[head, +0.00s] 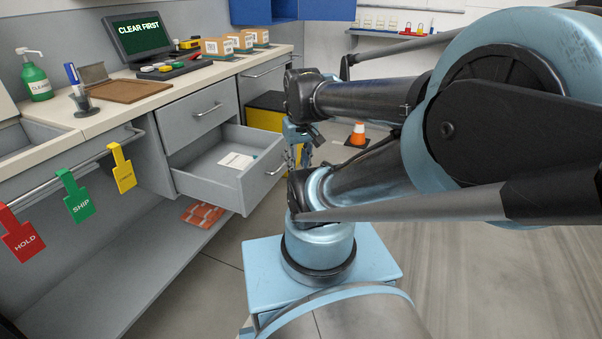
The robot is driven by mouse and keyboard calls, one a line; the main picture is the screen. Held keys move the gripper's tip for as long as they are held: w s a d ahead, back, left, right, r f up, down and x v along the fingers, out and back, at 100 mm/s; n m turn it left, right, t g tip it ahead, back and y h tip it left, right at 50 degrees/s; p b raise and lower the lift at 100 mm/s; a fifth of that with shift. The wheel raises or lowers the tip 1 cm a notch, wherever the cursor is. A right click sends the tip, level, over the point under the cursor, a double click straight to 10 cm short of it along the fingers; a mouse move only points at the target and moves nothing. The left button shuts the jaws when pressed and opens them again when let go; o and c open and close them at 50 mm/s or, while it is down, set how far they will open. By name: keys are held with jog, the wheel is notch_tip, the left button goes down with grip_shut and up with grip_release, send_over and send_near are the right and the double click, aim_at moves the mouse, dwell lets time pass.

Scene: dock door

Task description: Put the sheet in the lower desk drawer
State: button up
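The lower desk drawer (208,184) is pulled open below a shut upper drawer (205,114). A small white sheet (237,160) with faint print lies flat on the drawer's floor, near its front. My gripper (297,160) hangs just to the right of the drawer's front panel, close to its handle (275,167). The gripper is small and partly hidden by my arm, so I cannot tell whether its fingers are open or touch the handle. I see no sheet in it.
The desk top holds a monitor (138,36), a brown clipboard (129,91), a pen holder (84,104), a green pump bottle (36,76) and several boxes. Hold, ship and yellow tags hang on a rail at left. A yellow-black bin (265,116) and an orange cone (358,134) stand beyond. Floor at right is clear.

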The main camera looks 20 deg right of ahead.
jog(key=shift+s+d+f+m, duration=0.2)
jog(key=shift+s+f+m, duration=0.3)
jog(key=shift+s+f, duration=0.7)
jog(key=shift+w+f, duration=0.1)
jog(key=shift+w, duration=0.25)
jog(key=shift+c, duration=0.6)
